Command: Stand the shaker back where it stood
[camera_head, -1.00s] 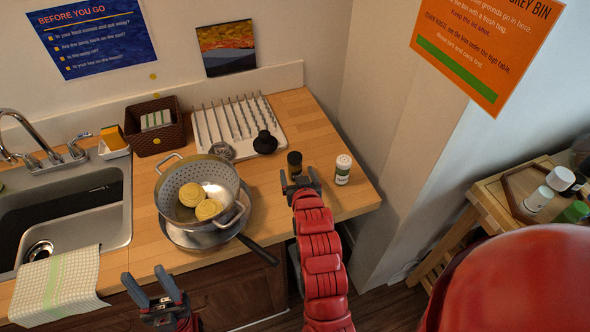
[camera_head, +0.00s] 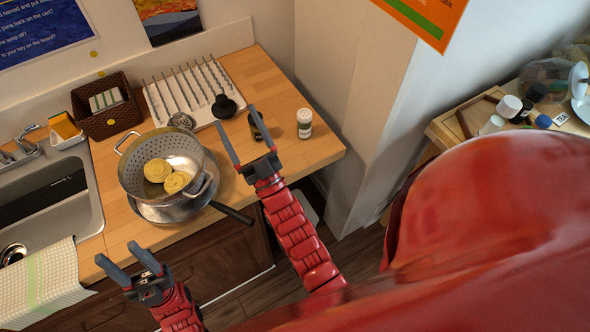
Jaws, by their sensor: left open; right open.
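Two small shaker-like containers stand upright on the wooden counter (camera_head: 232,180): a dark one (camera_head: 254,132) and a white-capped one with a dark label (camera_head: 304,124). I cannot tell for sure which is the task's shaker. My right gripper (camera_head: 238,122) is open and empty. Its fingers point toward the back of the counter, and its right finger partly covers the dark container. I cannot tell whether they touch. The white-capped container stands apart, to the right. My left gripper (camera_head: 122,256) is open and empty in front of the counter's front edge.
A colander (camera_head: 135,172) with yellow pasta nests sits in a pan whose handle points right. Behind are a drying rack (camera_head: 165,108), a black stopper-like object (camera_head: 224,107) and a brown basket (camera_head: 98,125). The sink is left. A side table with several containers stands right.

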